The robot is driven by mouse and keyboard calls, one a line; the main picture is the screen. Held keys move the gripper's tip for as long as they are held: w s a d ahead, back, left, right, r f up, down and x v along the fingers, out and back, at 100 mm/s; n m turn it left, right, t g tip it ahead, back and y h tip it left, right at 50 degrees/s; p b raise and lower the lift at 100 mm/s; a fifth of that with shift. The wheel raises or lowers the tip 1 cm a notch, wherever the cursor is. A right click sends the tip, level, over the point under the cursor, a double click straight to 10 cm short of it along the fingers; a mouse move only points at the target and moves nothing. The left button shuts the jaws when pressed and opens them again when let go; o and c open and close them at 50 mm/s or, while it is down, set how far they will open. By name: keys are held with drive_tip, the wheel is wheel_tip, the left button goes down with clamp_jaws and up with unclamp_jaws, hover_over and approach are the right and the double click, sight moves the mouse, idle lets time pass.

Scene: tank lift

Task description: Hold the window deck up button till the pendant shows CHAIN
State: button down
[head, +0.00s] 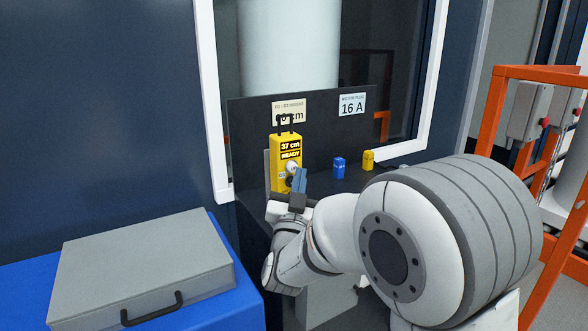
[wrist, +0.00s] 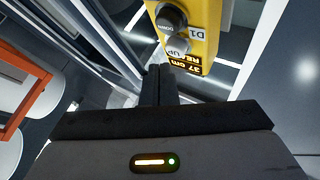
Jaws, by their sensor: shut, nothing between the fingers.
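The yellow pendant (head: 278,181) hangs upright by its hook on the dark window deck panel. Its display (head: 290,150) reads "37 cm" and "READY". The light up button (head: 291,167) is below the display, with a darker button beneath it. In the wrist view the pendant (wrist: 205,14) is upside down, with the up button (wrist: 179,42) marked "UP", the down button (wrist: 171,18) and a "D1" label. My gripper (head: 300,173) is shut and empty just in front of the pendant. Its fingertips (wrist: 160,68) are close to the up button; I cannot tell whether they touch.
A height sign (head: 289,109) is partly hidden by the pendant's hook. A "16 A" sign (head: 352,104) is to its right. A blue plug (head: 338,168) and a yellow plug (head: 368,160) stand on the ledge. A grey case (head: 140,265) lies on a blue surface at left. An orange frame (head: 492,115) is at right.

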drive_tip(key=shift+w+a, duration=0.1)
drive_tip(key=shift+w+a+b, duration=0.15)
drive_tip(key=shift+w+b, duration=0.1)
drive_tip(key=shift+b, duration=0.25)
drive_tip(key=shift+w+a+b, duration=0.3)
drive_tip(key=shift+w+b, duration=0.1)
drive_tip(key=shift+w, duration=0.05)
idle(2.4)
idle(1.9)
drive_tip(key=shift+s+d+b, duration=0.55)
drive_tip(key=shift+s+b, duration=0.1)
drive_tip(key=shift+s, duration=0.15)
drive_tip(key=shift+s, duration=0.1)
